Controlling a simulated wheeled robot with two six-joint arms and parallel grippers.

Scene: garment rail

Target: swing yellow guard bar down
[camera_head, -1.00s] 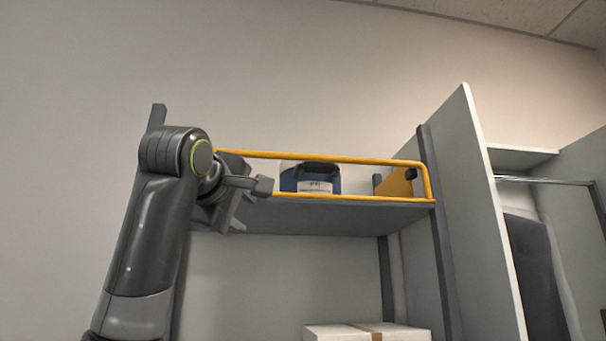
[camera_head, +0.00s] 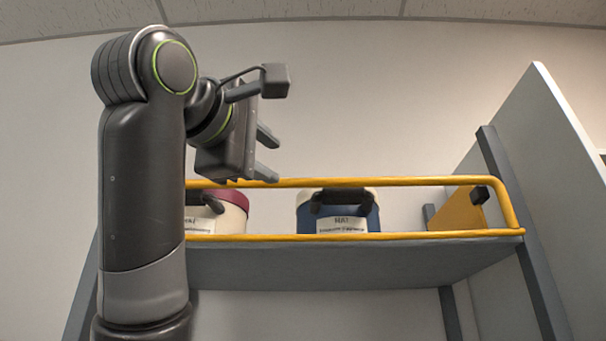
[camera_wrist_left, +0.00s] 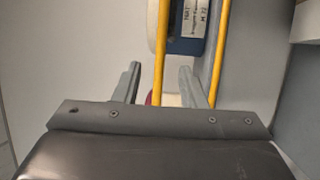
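The yellow guard bar (camera_head: 400,182) is up, running along the front of the grey shelf above its yellow lower edge rail (camera_head: 400,235). My left gripper (camera_head: 270,155) is open and empty at the bar's left part, its lower finger close to the top rail in the head view. Contact cannot be told. In the left wrist view, the guard bar (camera_wrist_left: 162,50) runs between the two spread fingers of the gripper (camera_wrist_left: 162,84), with the second yellow rail (camera_wrist_left: 220,50) right of them. My forearm hides the bar's left end. My right gripper is out of view.
On the shelf (camera_head: 380,262) behind the bar stand a blue container (camera_head: 352,218) and a cream container with a dark red lid (camera_head: 232,212). A yellow plate (camera_head: 455,212) with a black knob (camera_head: 480,195) is at the right end. A white panel (camera_head: 545,130) rises at right.

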